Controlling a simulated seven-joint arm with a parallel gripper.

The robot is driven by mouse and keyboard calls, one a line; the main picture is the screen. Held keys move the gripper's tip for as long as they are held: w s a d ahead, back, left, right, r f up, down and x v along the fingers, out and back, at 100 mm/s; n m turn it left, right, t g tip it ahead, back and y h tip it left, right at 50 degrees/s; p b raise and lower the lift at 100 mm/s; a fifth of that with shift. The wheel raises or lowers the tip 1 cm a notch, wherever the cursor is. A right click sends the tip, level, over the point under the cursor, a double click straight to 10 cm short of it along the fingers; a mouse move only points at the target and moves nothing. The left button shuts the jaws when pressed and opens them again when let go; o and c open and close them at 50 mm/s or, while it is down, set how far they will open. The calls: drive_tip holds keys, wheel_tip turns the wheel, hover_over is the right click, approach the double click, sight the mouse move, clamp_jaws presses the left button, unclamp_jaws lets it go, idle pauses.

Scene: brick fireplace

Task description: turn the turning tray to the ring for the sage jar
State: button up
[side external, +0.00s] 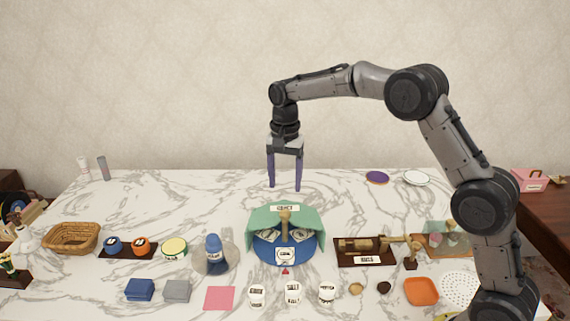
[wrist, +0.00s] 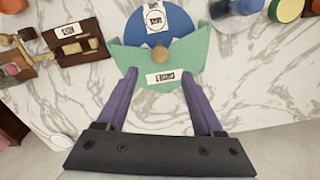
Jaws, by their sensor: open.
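The turning tray (side external: 285,262) is a blue disc with a tan knob (side external: 284,217) standing up at its middle. A green screen (side external: 310,220) wraps its back and sides and bears a white label. A white card with a drawn mark faces the front of the disc, above a small red pointer (side external: 285,271). The tray also shows in the wrist view (wrist: 180,22). My gripper (side external: 285,188) is open and empty, fingers down, above and behind the screen, apart from the knob. Three white labelled jars (side external: 293,293) stand in front; I cannot tell which is sage.
A dark board with a brass-coloured piece (side external: 362,245) lies to the right. A pink square (side external: 220,298) and blue block (side external: 139,290) lie front left. The marble table behind the tray is mostly clear.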

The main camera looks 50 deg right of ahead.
drive_tip(key=shift+r, duration=2.55)
drive_tip(key=s+r+t, duration=0.2)
drive_tip(key=s+r, duration=0.4)
drive_tip(key=r, duration=0.4)
drive_tip(key=s+a+r+n+t, duration=0.2)
drive_tip(key=s+r+n, duration=0.15)
drive_tip(key=s, duration=0.95)
drive_tip(key=s+f+n+t, duration=0.1)
drive_tip(key=s+f+n, duration=0.7)
drive_tip(key=s+f, duration=0.3)
drive_tip(key=shift+s+f+n+t, duration=0.3)
drive_tip(key=shift+s+f+n, duration=0.1)
drive_tip(key=shift+s, duration=1.85)
